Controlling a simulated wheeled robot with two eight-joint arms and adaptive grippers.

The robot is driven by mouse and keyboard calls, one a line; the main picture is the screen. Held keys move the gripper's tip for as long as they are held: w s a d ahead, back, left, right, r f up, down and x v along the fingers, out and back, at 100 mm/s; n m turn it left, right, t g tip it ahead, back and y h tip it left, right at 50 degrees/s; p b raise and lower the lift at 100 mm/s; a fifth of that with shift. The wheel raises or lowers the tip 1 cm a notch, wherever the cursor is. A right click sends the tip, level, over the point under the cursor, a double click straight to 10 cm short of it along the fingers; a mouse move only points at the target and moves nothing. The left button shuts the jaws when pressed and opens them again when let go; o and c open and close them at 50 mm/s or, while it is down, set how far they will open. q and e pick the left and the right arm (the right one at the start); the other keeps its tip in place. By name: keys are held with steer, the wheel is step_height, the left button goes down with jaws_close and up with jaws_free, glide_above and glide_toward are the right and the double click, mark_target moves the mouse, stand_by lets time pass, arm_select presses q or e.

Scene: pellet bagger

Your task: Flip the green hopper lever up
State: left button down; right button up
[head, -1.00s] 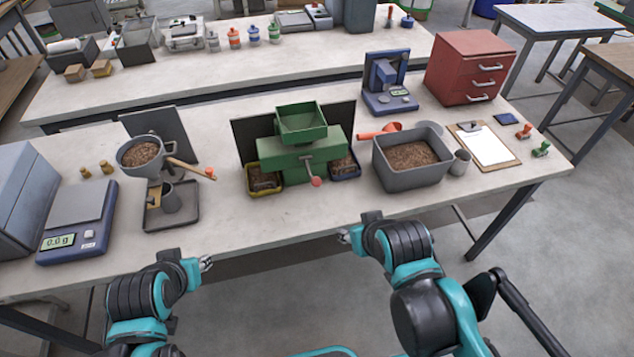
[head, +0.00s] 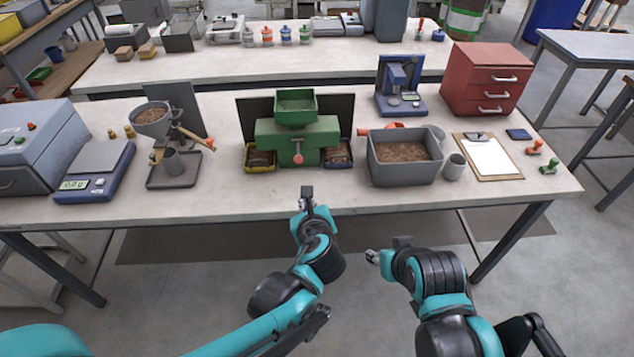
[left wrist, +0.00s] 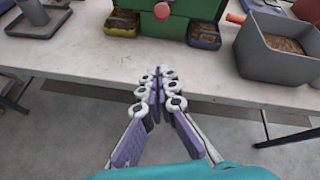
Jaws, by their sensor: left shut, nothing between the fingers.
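The green hopper machine (head: 315,135) stands near the middle of the bench, with a square green funnel (head: 296,106) on top. Its lever ends in a red knob (head: 298,159) on the front face and hangs downward. The knob also shows at the top of the left wrist view (left wrist: 162,11). My left gripper (head: 306,197) is at the bench's front edge, just below the machine in the picture, apart from the lever. Its fingers (left wrist: 158,75) are together and empty in the left wrist view. My right gripper (head: 373,257) is in front of the bench, low; its fingers are too small to judge.
A yellow bin (head: 259,168) and a blue bin (head: 338,164) flank the machine's base. A grey pellet tub (head: 404,178) stands to the right. A funnel stand (head: 172,178) with a wooden handle is to the left. The bench front before the machine is clear.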

arm_select(q)
steer(key=shift+d+f+m, duration=0.1)
steer(key=shift+d+m, duration=0.4)
steer(key=shift+d, duration=0.1)
steer(key=w+a+f+b, duration=0.1)
steer(key=w+b, duration=0.3)
steer(key=w, duration=0.7)
steer(key=shift+w+a+f+b, duration=0.2)
steer(key=shift+a+b, duration=0.1)
steer(key=shift+a, duration=0.1)
